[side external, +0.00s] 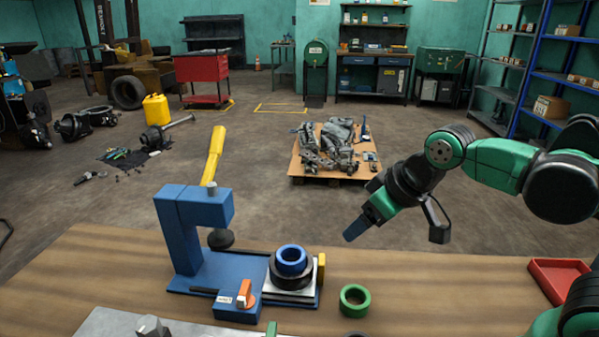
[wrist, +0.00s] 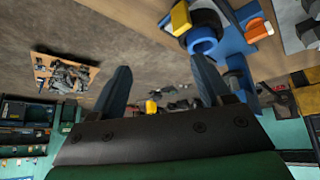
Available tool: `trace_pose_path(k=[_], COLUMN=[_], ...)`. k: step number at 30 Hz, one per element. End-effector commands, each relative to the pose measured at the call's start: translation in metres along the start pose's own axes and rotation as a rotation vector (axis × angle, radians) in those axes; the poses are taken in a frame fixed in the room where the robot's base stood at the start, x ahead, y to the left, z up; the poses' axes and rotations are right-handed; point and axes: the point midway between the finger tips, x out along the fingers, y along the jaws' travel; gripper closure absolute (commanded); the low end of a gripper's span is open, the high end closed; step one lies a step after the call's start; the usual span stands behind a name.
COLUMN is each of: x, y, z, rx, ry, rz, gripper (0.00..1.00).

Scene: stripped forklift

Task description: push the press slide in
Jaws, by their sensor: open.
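The blue press (side external: 178,235) stands on the table with its yellow lever (side external: 214,155) raised and a black ram (side external: 221,239) under its arm. The press slide (side external: 303,297), a silver plate with a yellow handle (side external: 321,270) at its right end, sits right of the ram, out from under it. On it rest a black ring (side external: 282,280) and a blue ring (side external: 291,261). My gripper (side external: 355,232) is above and right of the slide, open and empty, touching nothing. In the wrist view, the yellow handle (wrist: 181,18) and blue ring (wrist: 203,38) lie above the right finger of my gripper (wrist: 162,80).
A green ring (side external: 354,301) lies on the table right of the press. A red tray (side external: 556,278) is at the right edge. An orange knob (side external: 244,293) sits on the front of the press base. The table between the green ring and red tray is clear.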

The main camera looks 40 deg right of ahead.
Motion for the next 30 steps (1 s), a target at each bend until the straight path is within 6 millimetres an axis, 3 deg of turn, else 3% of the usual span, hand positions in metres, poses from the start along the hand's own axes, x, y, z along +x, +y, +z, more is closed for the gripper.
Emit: trace_pose_path(k=[7,15,30], x=[0.031,0.073,0.116], y=[-0.012,-0.025,-0.030], z=[-0.017,-0.017,0.004], rx=[-0.316,-0.600,-0.671], ry=[-0.245,-0.453,-0.504], rz=[-0.075,-0.193,-0.231], gripper=[0.29,0.29,0.29])
